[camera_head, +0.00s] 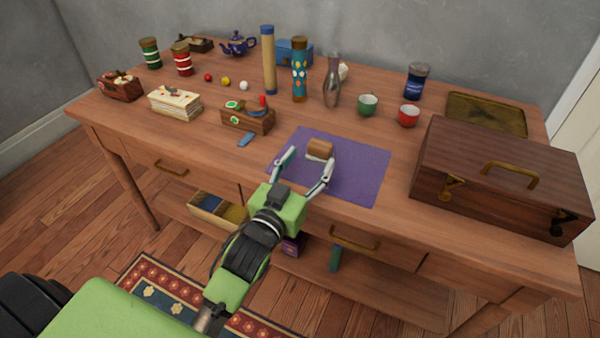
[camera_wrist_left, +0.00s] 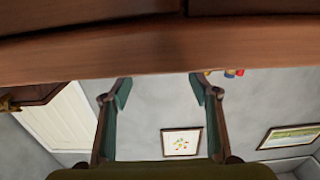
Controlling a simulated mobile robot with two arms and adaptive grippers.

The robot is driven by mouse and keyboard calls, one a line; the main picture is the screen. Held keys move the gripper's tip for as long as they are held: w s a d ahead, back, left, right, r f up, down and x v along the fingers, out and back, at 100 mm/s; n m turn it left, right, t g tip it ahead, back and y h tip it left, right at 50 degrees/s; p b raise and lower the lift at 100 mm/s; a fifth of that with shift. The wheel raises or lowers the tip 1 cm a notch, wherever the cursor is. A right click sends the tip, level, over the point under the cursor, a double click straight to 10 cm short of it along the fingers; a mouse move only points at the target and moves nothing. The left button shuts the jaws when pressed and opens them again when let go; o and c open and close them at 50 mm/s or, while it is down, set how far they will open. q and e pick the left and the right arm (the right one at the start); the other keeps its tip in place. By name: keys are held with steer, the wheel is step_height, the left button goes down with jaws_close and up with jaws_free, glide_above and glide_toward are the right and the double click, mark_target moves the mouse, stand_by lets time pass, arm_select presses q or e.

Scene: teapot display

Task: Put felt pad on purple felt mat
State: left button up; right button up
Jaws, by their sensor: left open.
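The purple felt mat (camera_head: 358,174) lies flat near the front of the wooden table. A small brown block-like piece (camera_head: 320,149) is over the mat, just beyond my fingertips; I cannot tell whether it is the felt pad. My left gripper (camera_head: 310,160) is open over the mat's front left part, with its fingers spread apart and nothing visibly held. A small blue flat piece (camera_head: 246,139) lies left of the mat. My right gripper is not in view.
A large wooden chest (camera_head: 503,180) stands right of the mat. A small wooden box with items (camera_head: 248,117) stands to the left. Tall tubes (camera_head: 269,60), a glass vase (camera_head: 332,80), a green cup (camera_head: 368,105) and a red cup (camera_head: 409,116) stand behind.

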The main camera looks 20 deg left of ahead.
arm_select(q)
steer(key=shift+s+a, duration=0.1)
steer(key=shift+s, duration=2.25)
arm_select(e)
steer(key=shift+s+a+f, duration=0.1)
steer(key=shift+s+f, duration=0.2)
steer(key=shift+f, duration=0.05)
